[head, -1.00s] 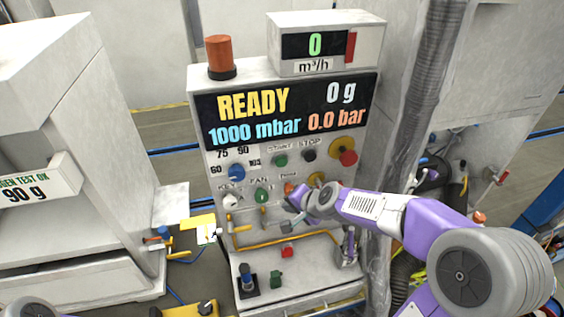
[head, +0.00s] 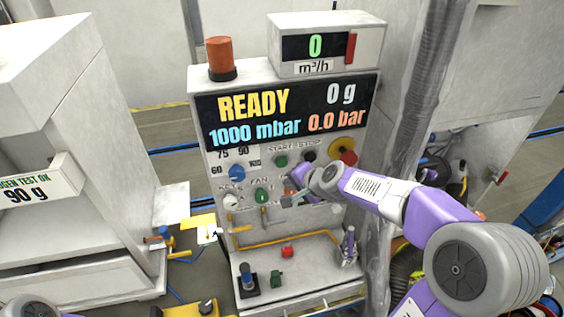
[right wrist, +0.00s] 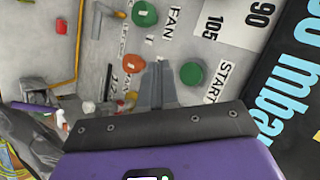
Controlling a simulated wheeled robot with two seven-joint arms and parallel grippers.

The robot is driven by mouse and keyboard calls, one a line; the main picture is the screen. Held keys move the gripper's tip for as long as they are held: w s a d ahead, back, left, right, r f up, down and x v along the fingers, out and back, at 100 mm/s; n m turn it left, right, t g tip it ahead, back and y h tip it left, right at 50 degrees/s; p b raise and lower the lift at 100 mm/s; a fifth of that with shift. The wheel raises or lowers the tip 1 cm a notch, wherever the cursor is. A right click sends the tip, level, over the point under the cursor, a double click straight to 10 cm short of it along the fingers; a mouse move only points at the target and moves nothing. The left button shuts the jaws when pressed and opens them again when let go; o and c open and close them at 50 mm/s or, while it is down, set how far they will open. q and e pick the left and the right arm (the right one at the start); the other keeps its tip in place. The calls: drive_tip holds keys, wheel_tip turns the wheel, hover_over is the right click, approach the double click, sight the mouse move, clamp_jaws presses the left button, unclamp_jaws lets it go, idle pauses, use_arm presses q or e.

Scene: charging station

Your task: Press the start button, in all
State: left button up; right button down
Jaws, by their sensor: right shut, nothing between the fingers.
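The green start button (head: 281,160) sits under the START label on the grey panel, below the display reading READY. In the right wrist view the start button (right wrist: 191,74) lies just right of the fingertips, beside the word START. My right gripper (head: 290,193) is in front of the panel, below and slightly right of the button, and apart from it in the picture. Its fingers (right wrist: 157,82) are shut and empty. Whether the tips touch the panel cannot be told. My left gripper is not visible.
A dark stop button (head: 309,155) and a red knob on a yellow disc (head: 344,156) are to the right. A green fan button (head: 262,196) and a blue knob (head: 237,172) are to the left. A grey ribbed hose (head: 425,90) hangs right of the panel.

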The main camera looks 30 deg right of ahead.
sight(281, 161)
drive_tip(key=shift+w+d+p, duration=0.2)
drive_tip(key=shift+w, duration=0.6)
drive_tip(key=shift+w+d+p, duration=0.15)
drive_tip(key=shift+w+d, duration=0.05)
drive_tip(key=shift+w, duration=0.55)
drive_tip(key=shift+w+d+p, duration=0.2)
drive_tip(key=shift+w, duration=0.6)
drive_tip(key=shift+w, duration=0.1)
drive_tip(key=shift+w+d, duration=0.1)
drive_tip(key=shift+w, duration=0.2)
drive_tip(key=shift+w+d, duration=0.1)
drive_tip(key=shift+w, duration=0.3)
idle(0.8)
idle(0.4)
drive_tip(key=shift+s+a, duration=0.25)
drive_tip(key=shift+s, duration=0.6)
